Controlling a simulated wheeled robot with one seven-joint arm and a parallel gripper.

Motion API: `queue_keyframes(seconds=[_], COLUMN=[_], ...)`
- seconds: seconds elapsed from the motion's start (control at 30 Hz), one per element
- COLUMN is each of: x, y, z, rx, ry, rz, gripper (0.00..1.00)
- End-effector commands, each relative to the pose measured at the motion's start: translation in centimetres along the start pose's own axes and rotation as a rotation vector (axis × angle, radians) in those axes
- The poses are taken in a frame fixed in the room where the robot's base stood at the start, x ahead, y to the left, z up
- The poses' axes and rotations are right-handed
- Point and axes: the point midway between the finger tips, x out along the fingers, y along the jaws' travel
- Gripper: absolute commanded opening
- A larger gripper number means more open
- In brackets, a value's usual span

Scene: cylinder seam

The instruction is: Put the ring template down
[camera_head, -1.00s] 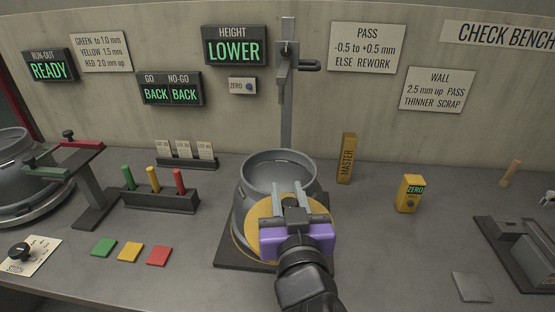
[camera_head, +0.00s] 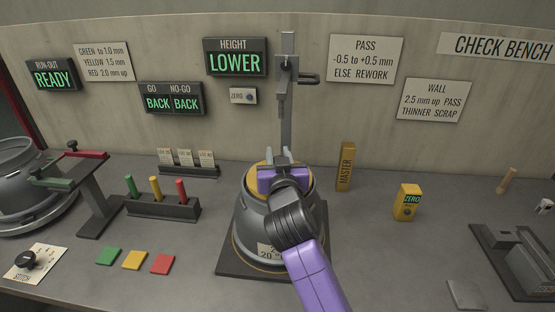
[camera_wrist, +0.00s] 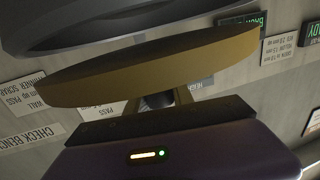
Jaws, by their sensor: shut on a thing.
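The ring template is a yellow disc (camera_head: 309,182) at the mouth of the grey cylinder (camera_head: 262,215), mostly hidden behind my wrist in the head view. My purple gripper (camera_head: 280,156) is shut on it. In the wrist view the ring template (camera_wrist: 150,72) spans the picture edge-on beyond the gripper body, with my gripper fingers (camera_wrist: 158,100) at it. The grey rim of the cylinder (camera_wrist: 100,25) shows close by, with a gap between it and the template at the right. I cannot tell whether they touch elsewhere.
The cylinder stands on a dark base plate (camera_head: 228,262) with a height post (camera_head: 287,110) behind it. A yellow MASTER block (camera_head: 346,166) and a yellow zero block (camera_head: 408,202) stand to the right. A rack of coloured pins (camera_head: 160,203) stands left. The bench between is clear.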

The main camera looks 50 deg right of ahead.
Motion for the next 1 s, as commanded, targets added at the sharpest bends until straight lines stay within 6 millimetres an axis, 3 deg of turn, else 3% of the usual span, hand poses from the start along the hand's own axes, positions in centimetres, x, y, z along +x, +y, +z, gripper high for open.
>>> queue_keyframes(seconds=[0.2,0.37,0.8,0.83,0.93,1.0], x=[2.1,2.0,2.0,2.0,2.0,2.0], y=[0.0,0.0,0.0,0.0,0.0,0.0], z=[0.3,3.0,3.4,3.4,3.3,3.3], rx=[0.002,0.000,0.001,0.001,0.001,0.001], ry=[0.001,0.000,0.002,0.000,-0.001,-0.001], rz=[0.000,-0.001,0.000,0.000,0.000,0.000], gripper=[0.00,0.00,0.00,0.30,0.50,0.50])
